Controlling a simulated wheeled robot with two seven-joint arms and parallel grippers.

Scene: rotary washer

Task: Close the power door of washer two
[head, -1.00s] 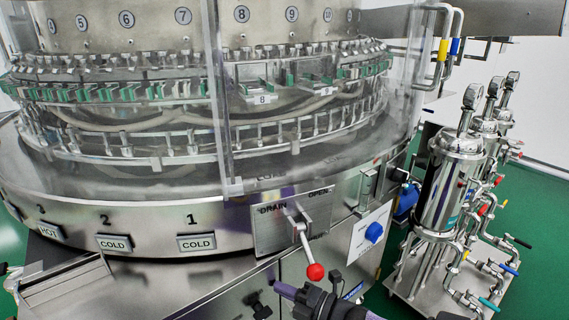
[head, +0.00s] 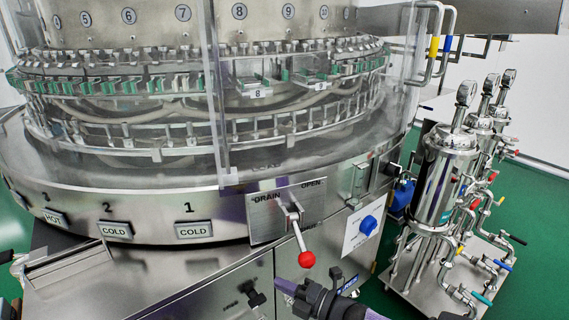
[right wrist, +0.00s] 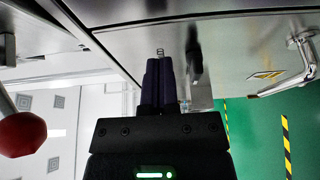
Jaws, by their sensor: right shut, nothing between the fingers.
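The washer's steel cabinet (head: 200,285) has flat front panels under the round machine. A black latch (head: 256,299) sits on one of them; I cannot tell which panel is the power door or how far any stands open. My right gripper (head: 281,284), with purple fingers, is low in front of the cabinet, right of the latch and below the red-knobbed lever (head: 302,240). In the right wrist view its fingers (right wrist: 160,58) are closed together and empty, beside a steel panel (right wrist: 200,35) and a dark handle-like part (right wrist: 193,58). Contact is unclear.
The red knob also shows at the left of the right wrist view (right wrist: 22,134). A blue knob (head: 368,225) is on the cabinet's right side. Steel filter canisters with valves (head: 445,175) stand on a cart at right. Green floor (head: 535,205) is open beyond them.

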